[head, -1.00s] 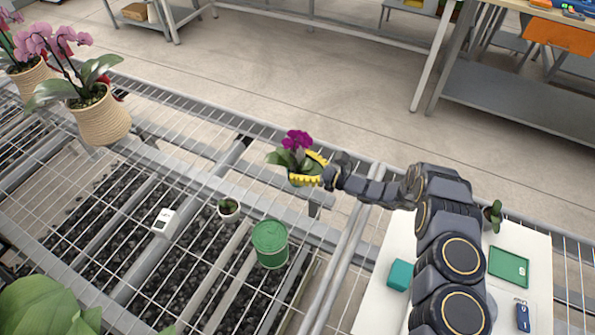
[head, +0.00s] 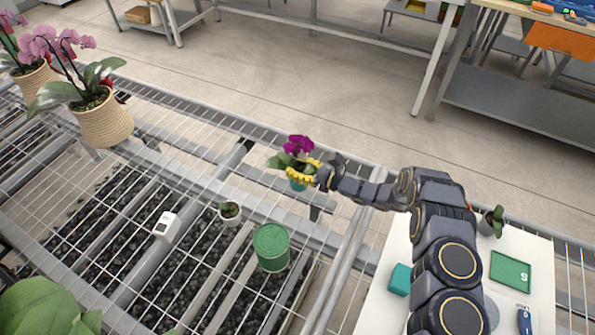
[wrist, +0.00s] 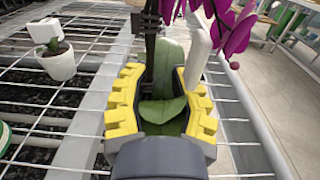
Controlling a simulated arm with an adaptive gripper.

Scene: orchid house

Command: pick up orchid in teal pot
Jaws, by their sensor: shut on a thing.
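The orchid (head: 299,146) with magenta flowers and green leaves stands upright in a small teal pot (head: 298,185) over the wire-mesh bench, left of my arm. My gripper (head: 303,172), with yellow ribbed fingers, is shut around the pot's upper part. In the wrist view the yellow fingers (wrist: 160,105) flank the plant on both sides. A broad leaf (wrist: 162,109) and magenta petals (wrist: 232,30) show there, while the pot is mostly hidden. I cannot tell whether the pot is clear of the mesh.
A green tin (head: 271,250), a small white pot with a seedling (head: 230,214) and a white meter (head: 166,227) stand nearby on the mesh. Larger pink orchids in woven pots (head: 103,122) stand far left. A teal block (head: 399,279) is on the white board right.

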